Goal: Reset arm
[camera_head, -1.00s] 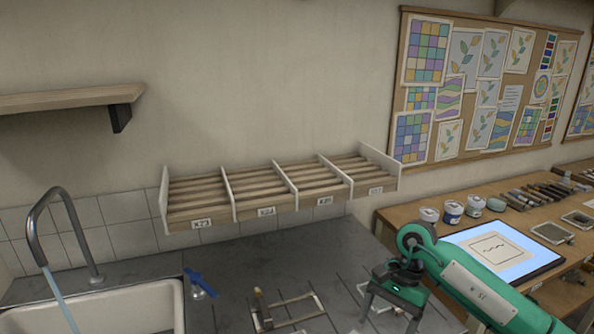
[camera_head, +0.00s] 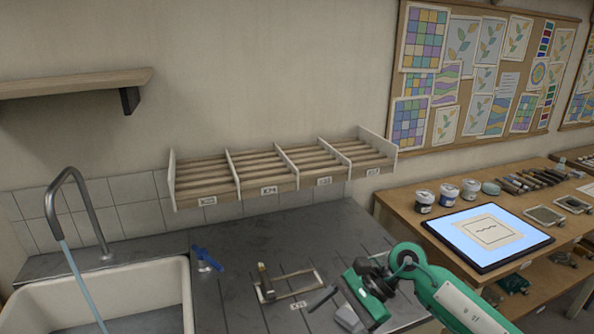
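My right arm (camera_head: 447,298) comes in green from the lower right. Its gripper (camera_head: 328,312) hangs over the front right part of the dark counter (camera_head: 232,285), tilted to the left. My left gripper is not in view.
A frame-like fixture (camera_head: 290,284) and a blue-handled item (camera_head: 206,259) lie on the counter. The slatted rack (camera_head: 280,176) stands empty behind. A lit tablet (camera_head: 488,237) and jars (camera_head: 447,194) occupy the right bench.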

